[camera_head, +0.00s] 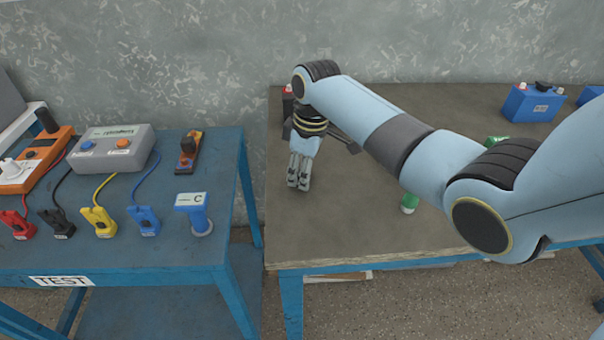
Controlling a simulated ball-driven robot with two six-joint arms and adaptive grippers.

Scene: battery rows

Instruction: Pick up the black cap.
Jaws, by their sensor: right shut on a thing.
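My right gripper (298,184) points down at the left end of the brown tabletop. Its fingers are closed together on something too small or hidden to make out. I cannot pick out a loose black cap; a dark piece shows on top of the blue battery (531,104) at the back right, next to a red one. A dark object with a red top (288,92) stands behind my right gripper, mostly hidden by it. My left gripper is not in view.
A green cell (409,203) stands under my right arm.

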